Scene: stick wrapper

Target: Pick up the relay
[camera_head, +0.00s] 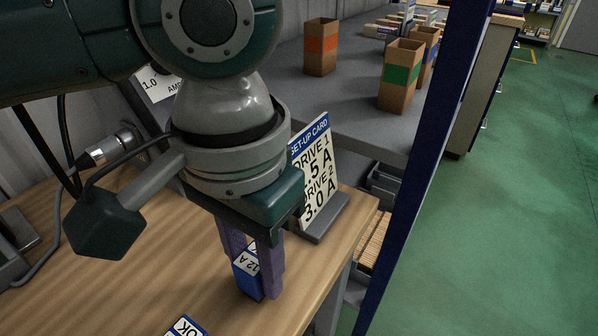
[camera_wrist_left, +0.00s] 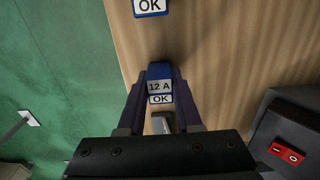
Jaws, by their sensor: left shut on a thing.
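A blue relay (camera_head: 246,276) with white labels is between the purple fingers of my left gripper (camera_head: 256,266), over the wooden bench. My left gripper is shut on it, pointing down. In the left wrist view the relay (camera_wrist_left: 159,74) sits between the fingertips, and its labels read "12 A" and "OK". I cannot tell whether its bottom touches the bench. A second blue piece (camera_head: 186,327) with an "OK" label lies on the bench at the bottom edge. It also shows at the top of the left wrist view (camera_wrist_left: 150,8). My right gripper is not in view.
A set-up card (camera_head: 314,172) reading drive 1 and drive 2 stands on a grey base right behind the gripper. The wooden bench (camera_head: 140,275) has free room at front. A grey shelf (camera_head: 345,105) behind holds cardboard boxes (camera_head: 320,47). A red switch (camera_wrist_left: 290,151) is at right in the wrist view.

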